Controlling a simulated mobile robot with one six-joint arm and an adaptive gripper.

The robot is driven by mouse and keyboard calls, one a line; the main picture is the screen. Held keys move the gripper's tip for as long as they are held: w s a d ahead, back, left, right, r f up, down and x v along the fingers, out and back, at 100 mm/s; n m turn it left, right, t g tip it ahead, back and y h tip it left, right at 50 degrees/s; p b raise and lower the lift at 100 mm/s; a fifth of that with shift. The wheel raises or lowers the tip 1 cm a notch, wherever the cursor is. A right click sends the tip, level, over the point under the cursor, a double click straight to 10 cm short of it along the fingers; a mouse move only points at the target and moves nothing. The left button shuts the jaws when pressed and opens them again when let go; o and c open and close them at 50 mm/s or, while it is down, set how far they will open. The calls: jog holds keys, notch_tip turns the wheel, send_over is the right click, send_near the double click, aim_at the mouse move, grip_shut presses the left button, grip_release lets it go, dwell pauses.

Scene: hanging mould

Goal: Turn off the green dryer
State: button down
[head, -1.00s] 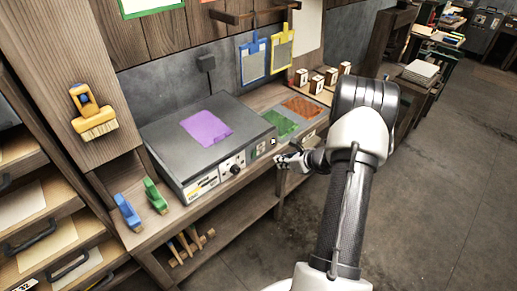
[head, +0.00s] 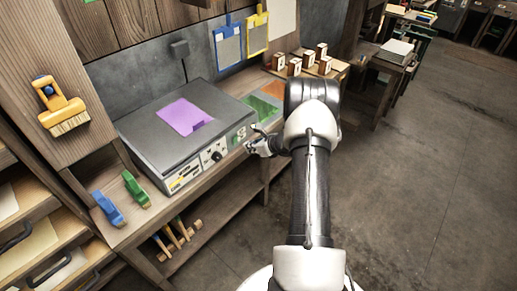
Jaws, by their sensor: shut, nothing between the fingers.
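A grey box-shaped dryer (head: 150,137) stands on the wooden bench with a purple sheet (head: 185,116) on its top. Its front panel has labels at the left, a black knob (head: 217,156) in the middle, and a small green-marked control (head: 239,134) near the right end. The dryer's body is grey, not green. My gripper (head: 255,147) is shut and empty, just in front of the right end of this panel. I cannot tell whether it touches the panel. My gripper partly hides that end, and the control's on or off state is too small to read.
A green sheet (head: 253,105) and an orange sheet (head: 273,89) lie right of the dryer. Blue (head: 108,209) and green (head: 135,189) handled tools lie at its left. Wooden blocks stand on the bench behind my arm. The floor at the right is clear.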

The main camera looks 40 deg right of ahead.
aim_at(236, 138)
jog(key=shift+w+a, duration=0.15)
jog(key=shift+w, duration=2.1)
jog(key=shift+r, duration=0.1)
jog(key=shift+w+r+b, duration=0.1)
jog(key=shift+w+b, duration=0.2)
jog(key=shift+b, duration=0.15)
jog(key=shift+w+r, duration=0.1)
jog(key=shift+r+p, duration=0.4)
jog(key=shift+r, duration=0.45)
